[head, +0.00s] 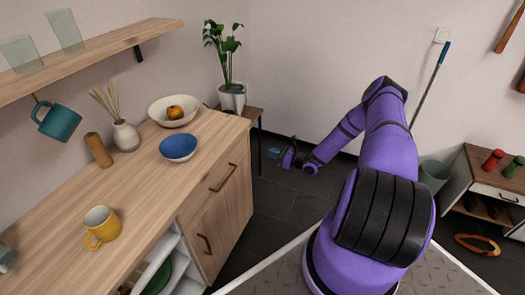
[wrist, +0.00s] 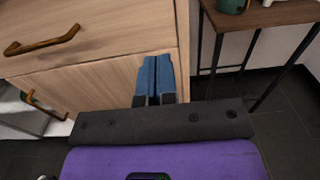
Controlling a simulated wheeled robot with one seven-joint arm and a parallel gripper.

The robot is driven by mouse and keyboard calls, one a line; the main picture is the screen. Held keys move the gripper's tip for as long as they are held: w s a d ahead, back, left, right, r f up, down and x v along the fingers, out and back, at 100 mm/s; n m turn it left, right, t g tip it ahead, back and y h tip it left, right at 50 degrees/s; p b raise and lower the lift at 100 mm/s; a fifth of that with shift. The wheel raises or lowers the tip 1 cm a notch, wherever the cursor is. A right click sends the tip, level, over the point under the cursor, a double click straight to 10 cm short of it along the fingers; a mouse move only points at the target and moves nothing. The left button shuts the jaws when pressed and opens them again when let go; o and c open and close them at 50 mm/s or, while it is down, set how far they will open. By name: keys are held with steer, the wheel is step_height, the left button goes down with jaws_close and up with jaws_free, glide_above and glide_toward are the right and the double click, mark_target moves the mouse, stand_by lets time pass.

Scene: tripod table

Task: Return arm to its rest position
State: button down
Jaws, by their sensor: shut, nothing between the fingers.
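My purple arm (head: 385,140) reaches up, then bends down and away. My gripper (head: 273,153) is beyond the right end of the wooden cabinet, low over the dark floor. In the wrist view its two blue fingers (wrist: 154,76) lie side by side, shut with nothing between them. Behind them is the wooden cabinet front (wrist: 100,82); I cannot tell the exact gap.
The wooden counter (head: 130,200) holds a yellow mug (head: 102,228), a blue bowl (head: 178,149) and a white bowl (head: 163,112). A plant (head: 231,85) stands on a small table (wrist: 265,17) beside the cabinet. A shoe bench (head: 490,180) is at the right.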

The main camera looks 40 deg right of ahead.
steer(key=shift+v, duration=1.1)
steer(key=w+a+r+n+g+y, duration=0.15)
steer(key=a+r+n+g, duration=0.3)
steer(key=r, duration=0.55)
steer(key=a+r+n+g+y, duration=0.35)
steer(key=r+n, duration=0.25)
steer(key=r, duration=0.3)
steer(key=s+a+r+n+g+h, duration=0.3)
steer(key=a+r+n, duration=0.2)
steer(key=r, duration=0.5)
steer(key=s+a+r+n+g+h, duration=0.25)
steer(key=s+a+r+n, duration=0.2)
steer(key=r, duration=0.55)
steer(key=s+a+r+n+h, duration=0.3)
steer(key=s+r, duration=0.3)
steer(key=r, duration=0.1)
steer(key=s+a+r+n+h, duration=0.2)
steer(key=s+a+r, duration=0.2)
steer(key=s+r, duration=0.2)
steer(key=s+r+n+t+h, duration=0.1)
steer(key=s+r+n+h, duration=0.1)
steer(key=s, duration=0.6)
steer(key=s+r+n+t+h, duration=0.1)
steer(key=s+r, duration=0.3)
steer(key=s, duration=0.4)
steer(key=shift+r+n+t+h, duration=0.25)
steer(key=shift+n+t+h, duration=0.1)
steer(key=shift+n+t, duration=0.45)
steer(key=shift+d, duration=0.15)
